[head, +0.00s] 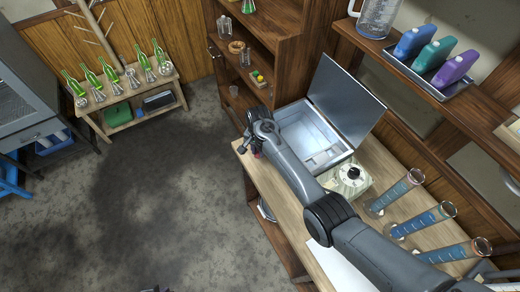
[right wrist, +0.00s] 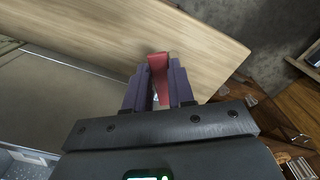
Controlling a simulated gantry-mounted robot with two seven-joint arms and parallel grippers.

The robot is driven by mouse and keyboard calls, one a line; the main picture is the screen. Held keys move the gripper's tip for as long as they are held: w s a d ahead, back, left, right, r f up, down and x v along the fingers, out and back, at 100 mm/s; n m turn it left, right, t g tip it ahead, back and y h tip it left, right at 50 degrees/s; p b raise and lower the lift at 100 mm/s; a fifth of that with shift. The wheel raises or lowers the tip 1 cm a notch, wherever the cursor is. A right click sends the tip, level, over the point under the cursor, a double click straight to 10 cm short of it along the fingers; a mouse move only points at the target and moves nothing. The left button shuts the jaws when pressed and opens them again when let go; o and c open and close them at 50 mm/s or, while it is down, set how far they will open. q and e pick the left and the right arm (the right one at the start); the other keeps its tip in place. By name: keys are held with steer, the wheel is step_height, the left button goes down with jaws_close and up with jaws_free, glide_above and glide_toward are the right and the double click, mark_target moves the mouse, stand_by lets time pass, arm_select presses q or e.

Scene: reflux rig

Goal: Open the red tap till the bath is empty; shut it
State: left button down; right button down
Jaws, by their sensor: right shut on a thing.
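The bath is an open metal box (head: 347,150) with a raised hinged lid (head: 345,97), standing on the wooden bench. Its inside looks pale bluish-white; I cannot tell how much liquid is in it. My right gripper (head: 250,150) is at the bath's left side, above the bench's edge. In the right wrist view my right gripper (right wrist: 158,85) is shut on the red tap's handle (right wrist: 158,66), which stands between the two dark fingers. The tap's body is hidden beneath the gripper. My left gripper is not in view.
A device with a dark knob (head: 352,173) stands beside the bath. Several cylinders of blue liquid (head: 398,190) stand farther right along the bench. A shelf with coloured bottles (head: 432,55) hangs at upper right. A low rack of green bottles (head: 127,95) stands far left. The floor between is clear.

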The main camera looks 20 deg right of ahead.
steer(key=shift+w+a+m, duration=0.2)
steer(key=shift+w+m, duration=0.05)
steer(key=shift+m, duration=0.45)
steer(key=shift+w+a+m+b, duration=0.2)
steer(key=shift+w+m+b, duration=0.2)
steer(key=shift+m, duration=0.8)
steer(key=c, duration=1)
jaws_free()
steer(key=shift+o, duration=0.2)
